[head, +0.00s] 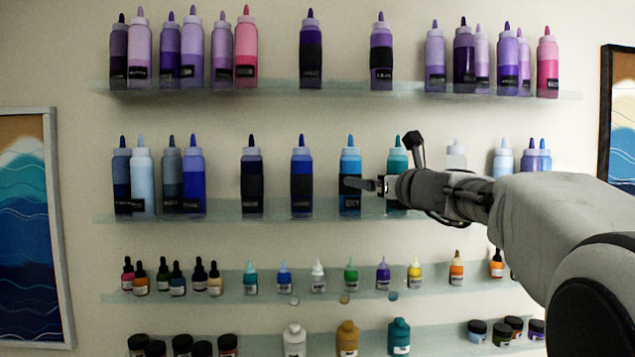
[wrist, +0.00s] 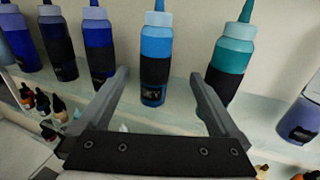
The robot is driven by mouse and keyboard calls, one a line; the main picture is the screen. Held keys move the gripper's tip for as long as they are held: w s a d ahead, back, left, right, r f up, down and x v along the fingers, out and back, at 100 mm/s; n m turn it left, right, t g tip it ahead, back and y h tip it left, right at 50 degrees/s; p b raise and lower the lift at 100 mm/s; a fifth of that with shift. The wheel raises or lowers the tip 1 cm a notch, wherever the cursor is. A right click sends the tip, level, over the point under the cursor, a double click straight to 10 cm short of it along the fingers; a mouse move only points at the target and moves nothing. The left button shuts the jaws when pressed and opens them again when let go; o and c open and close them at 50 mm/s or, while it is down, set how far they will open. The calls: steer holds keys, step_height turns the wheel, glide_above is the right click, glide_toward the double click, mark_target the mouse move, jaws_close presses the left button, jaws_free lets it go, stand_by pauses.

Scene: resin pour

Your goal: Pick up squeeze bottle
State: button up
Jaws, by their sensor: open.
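Several squeeze bottles stand upright on the second glass shelf. A light blue squeeze bottle with a black band (head: 350,178) is straight in front of my gripper (head: 365,185) in the head view. In the wrist view this light blue bottle (wrist: 156,55) stands centred ahead of the gap of my gripper (wrist: 160,88), and the open fingers point toward it. I cannot tell whether its lower part is between the fingertips. A teal bottle (wrist: 230,62) is right beside the right finger. In the head view the teal bottle (head: 397,160) is partly hidden by my gripper.
A dark blue bottle (head: 301,180) stands to the left with a gap between. Purple and pink bottles fill the upper shelf (head: 270,93). Small dropper bottles stand on a lower shelf (head: 225,297), with jars below. Framed wave pictures (head: 30,240) hang at the sides.

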mark_target(352, 149)
steer(key=x, duration=0.3)
steer(key=shift+w+a+p, duration=0.15)
steer(key=shift+w+p, duration=0.05)
steer(key=shift+p, duration=0.15)
steer(key=shift+a+p+x, duration=0.15)
steer(key=shift+p+x, duration=0.25)
steer(key=shift+x, duration=0.9)
steer(key=shift+a+p+x, duration=0.15)
steer(key=shift+p+x, duration=0.2)
steer(key=shift+x, duration=0.9)
steer(key=shift+s+f, duration=0.1)
jaws_close()
steer(key=shift+s+r, duration=0.25)
steer(key=shift+r, duration=0.2)
step_height(352, 149, up, 7)
steer(key=p, duration=0.4)
steer(key=shift+s+f+b, duration=0.6)
steer(key=shift+s+b, duration=0.2)
steer(key=shift+b, duration=0.2)
steer(key=s+b, duration=0.3)
steer(key=s, duration=1.5)
steer(key=shift+r, duration=0.1)
